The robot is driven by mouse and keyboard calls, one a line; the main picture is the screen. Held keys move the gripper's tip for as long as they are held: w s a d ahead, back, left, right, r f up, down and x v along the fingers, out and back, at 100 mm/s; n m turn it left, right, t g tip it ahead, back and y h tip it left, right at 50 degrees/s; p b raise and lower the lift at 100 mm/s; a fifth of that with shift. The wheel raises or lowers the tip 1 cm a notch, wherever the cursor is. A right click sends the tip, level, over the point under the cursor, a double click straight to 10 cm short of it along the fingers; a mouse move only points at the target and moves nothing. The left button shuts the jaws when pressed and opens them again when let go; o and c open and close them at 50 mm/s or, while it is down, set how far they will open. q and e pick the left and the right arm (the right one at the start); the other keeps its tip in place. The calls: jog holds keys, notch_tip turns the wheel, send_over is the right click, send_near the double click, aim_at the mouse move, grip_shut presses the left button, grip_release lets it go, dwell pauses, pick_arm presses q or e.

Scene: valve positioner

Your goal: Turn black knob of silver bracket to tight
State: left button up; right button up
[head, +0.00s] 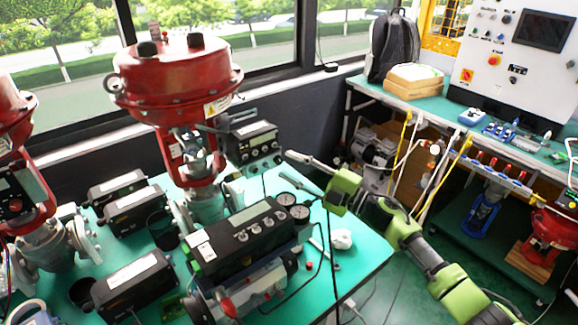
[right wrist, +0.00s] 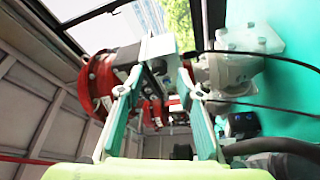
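My right gripper (head: 284,164) reaches in from the right above the green table, just right of the large red valve actuator (head: 178,80). Its two fingers are spread, with nothing seen between them in the head view. In the right wrist view the fingers (right wrist: 160,80) are apart, and a silver bracket-like block (right wrist: 158,47) shows between and beyond their tips. Dark parts sit just below that block, but I cannot tell whether one is the black knob. I cannot tell whether the fingers touch anything. My left gripper is not in view.
A black instrument case with gauges (head: 250,235) stands in front of the valve on the green table (head: 355,258). Several black boxes (head: 135,282) stand left of it. A bench with a white control panel (head: 515,60) is at the right. Black cables pass close to the gripper.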

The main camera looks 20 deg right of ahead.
jog(key=v, duration=1)
jog(key=shift+s+d, duration=0.2)
jog(key=shift+s, duration=0.05)
jog(key=shift+f, duration=0.1)
